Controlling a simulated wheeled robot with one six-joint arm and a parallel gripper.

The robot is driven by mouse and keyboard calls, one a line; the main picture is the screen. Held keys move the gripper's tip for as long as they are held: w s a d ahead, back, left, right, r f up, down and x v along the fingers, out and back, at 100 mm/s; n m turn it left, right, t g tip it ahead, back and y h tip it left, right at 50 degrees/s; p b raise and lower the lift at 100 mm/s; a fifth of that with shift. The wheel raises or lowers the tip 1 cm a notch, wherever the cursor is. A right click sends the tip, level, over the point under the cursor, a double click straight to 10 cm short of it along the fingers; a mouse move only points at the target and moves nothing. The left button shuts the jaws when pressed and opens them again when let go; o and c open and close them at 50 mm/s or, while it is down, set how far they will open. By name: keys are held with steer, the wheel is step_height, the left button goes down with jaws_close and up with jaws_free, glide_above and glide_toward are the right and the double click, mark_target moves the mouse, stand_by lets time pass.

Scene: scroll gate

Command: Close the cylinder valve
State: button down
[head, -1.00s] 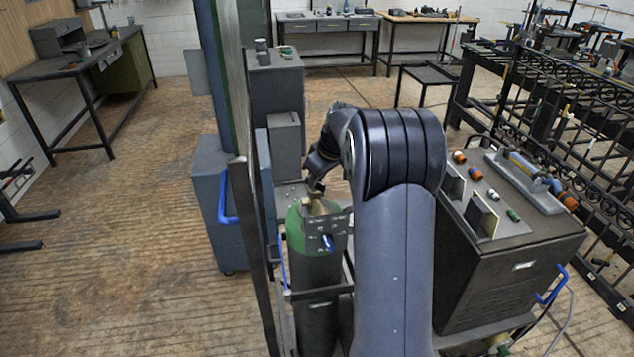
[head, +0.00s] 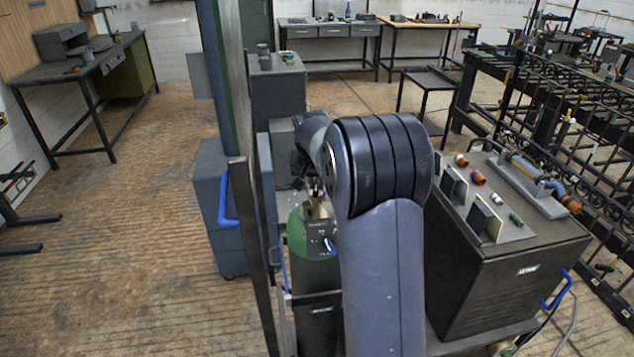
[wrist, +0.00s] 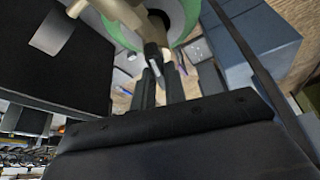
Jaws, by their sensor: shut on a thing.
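The gas cylinder (head: 312,267) stands upright with a green shoulder and a dark lower body, partly hidden behind my arm. A tan valve (head: 319,208) sits on its top. In the wrist view, the tan valve body (wrist: 118,12) lies over the green cylinder shoulder (wrist: 190,15). My gripper (head: 313,186) is at the valve from above, small and partly hidden in the head view. In the wrist view, my gripper's fingers (wrist: 158,72) are shut on a small dark-tipped part at the valve, which looks like its handle. The exact contact is hard to see.
A dark welding machine (head: 510,270) with knobs and a blue handle stands close on the right. A tall narrow panel (head: 250,220) and a blue-grey cabinet (head: 215,200) stand close on the left. Racks of ironwork fill the far right. Floor is free at left.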

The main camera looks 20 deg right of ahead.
steer(key=m+h, duration=0.1)
steer(key=m, duration=0.2)
steer(key=shift+w+a+m+g, duration=0.1)
steer(key=shift+m+g, duration=0.3)
steer(key=m+g+h, duration=0.1)
steer(key=m, duration=0.2)
steer(key=shift+m, duration=0.3)
steer(key=m+g, duration=0.1)
steer(key=m, duration=0.2)
steer(key=shift+w+m+g, duration=0.15)
steer(key=shift+m+g, duration=0.15)
steer(key=shift+m+g+p, duration=0.7)
steer(key=shift+m+p, duration=0.15)
steer(key=shift+m, duration=0.95)
steer(key=c, duration=1.5)
jaws_free()
steer(key=shift+o, duration=0.2)
